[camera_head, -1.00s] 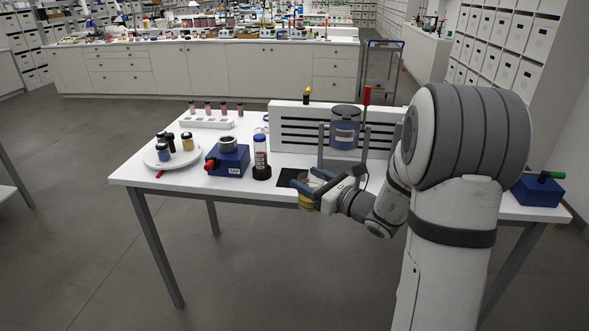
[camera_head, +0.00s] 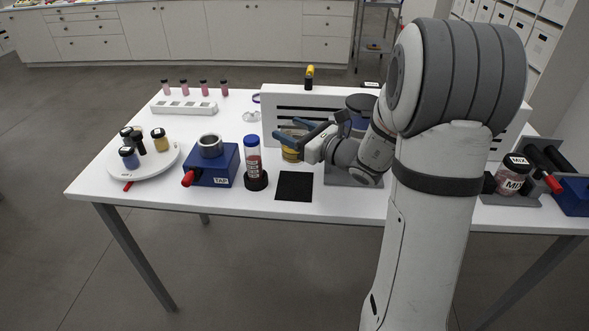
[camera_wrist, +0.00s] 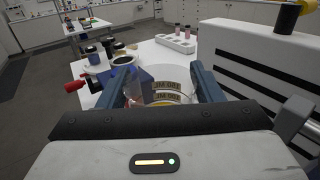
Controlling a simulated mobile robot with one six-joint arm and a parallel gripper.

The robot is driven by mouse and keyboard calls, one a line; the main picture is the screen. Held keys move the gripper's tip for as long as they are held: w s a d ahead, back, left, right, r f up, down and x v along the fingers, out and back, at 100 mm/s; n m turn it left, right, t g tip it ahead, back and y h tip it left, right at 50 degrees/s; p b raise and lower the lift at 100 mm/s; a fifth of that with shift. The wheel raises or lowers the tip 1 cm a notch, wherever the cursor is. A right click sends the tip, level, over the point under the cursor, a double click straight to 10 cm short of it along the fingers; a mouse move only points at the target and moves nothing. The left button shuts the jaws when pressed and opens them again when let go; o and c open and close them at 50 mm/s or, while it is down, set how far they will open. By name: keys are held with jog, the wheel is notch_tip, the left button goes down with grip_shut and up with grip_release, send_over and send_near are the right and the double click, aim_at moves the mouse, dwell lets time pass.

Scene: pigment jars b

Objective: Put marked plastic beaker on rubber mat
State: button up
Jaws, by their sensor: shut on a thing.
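The marked plastic beaker (camera_head: 291,154) is a clear cup with yellow showing low in it. It is partly hidden by my gripper (camera_head: 286,136), which is shut on it. In the wrist view the beaker (camera_wrist: 166,84) sits between my two blue fingers (camera_wrist: 165,92), its printed marks facing the camera. The rubber mat (camera_head: 294,187) is a bare black square near the table's front edge. In the head view the beaker appears just above and behind the mat; its exact height is hard to tell.
A capped tube in a black stand (camera_head: 254,165) is just left of the mat. A blue TAP box (camera_head: 212,168) and a white round plate with jars (camera_head: 120,172) stand farther left. A slotted white panel (camera_head: 275,100) is behind. A MIX jar (camera_head: 512,178) stands right.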

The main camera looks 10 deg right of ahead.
aim_at(294, 161)
notch_tip(294, 161, down, 5)
jog(key=shift+w+f, duration=0.1)
jog(key=shift+d+f, duration=0.1)
jog(key=shift+f, duration=1.95)
jog(key=shift+f, duration=0.25)
jog(key=o, duration=1.1)
jog(key=shift+r, duration=0.15)
